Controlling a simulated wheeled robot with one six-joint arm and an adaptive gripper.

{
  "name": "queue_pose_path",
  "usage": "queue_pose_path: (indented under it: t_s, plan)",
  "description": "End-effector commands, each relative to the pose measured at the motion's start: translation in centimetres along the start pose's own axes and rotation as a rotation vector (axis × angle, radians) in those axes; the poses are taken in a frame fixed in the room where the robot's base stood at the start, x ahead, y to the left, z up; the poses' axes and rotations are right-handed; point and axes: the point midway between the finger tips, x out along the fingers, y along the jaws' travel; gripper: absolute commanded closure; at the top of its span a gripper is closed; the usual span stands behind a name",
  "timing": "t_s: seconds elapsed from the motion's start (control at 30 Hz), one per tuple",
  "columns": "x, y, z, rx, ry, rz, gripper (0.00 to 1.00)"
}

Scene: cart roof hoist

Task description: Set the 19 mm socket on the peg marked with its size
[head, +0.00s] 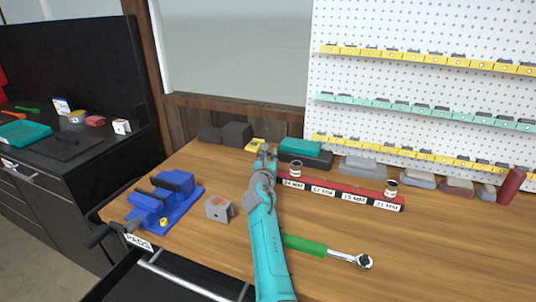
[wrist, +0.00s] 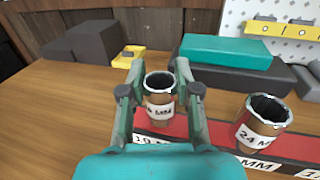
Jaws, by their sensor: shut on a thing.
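My gripper (wrist: 157,90) is shut on a metal socket (wrist: 159,88) with a white size label; only "MM" reads clearly, as a finger covers part of it. It is upright over the left end of the red peg rail (wrist: 222,134). The rail label below starts with "1" and is partly hidden. I cannot tell whether the socket touches a peg. A socket marked 24 MM (wrist: 262,122) stands on the rail to the right. In the head view, my gripper (head: 265,152) is at the left end of the rail (head: 340,188), and another socket (head: 391,187) stands near its right end.
A teal box (head: 292,147) on a dark case lies behind the rail. A green-handled ratchet (head: 305,245) lies in front. A blue vise (head: 163,200) and a grey block (head: 219,208) are to the left. The bench at the front right is clear.

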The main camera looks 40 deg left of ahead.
Motion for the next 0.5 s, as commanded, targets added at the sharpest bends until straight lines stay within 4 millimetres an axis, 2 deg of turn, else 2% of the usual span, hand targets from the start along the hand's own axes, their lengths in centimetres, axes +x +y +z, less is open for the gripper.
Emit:
queue_pose_path:
  t_s: [0.5]
  plan:
    - [0.00,-0.01,-1.09,0.000,0.000,0.000,1.00]
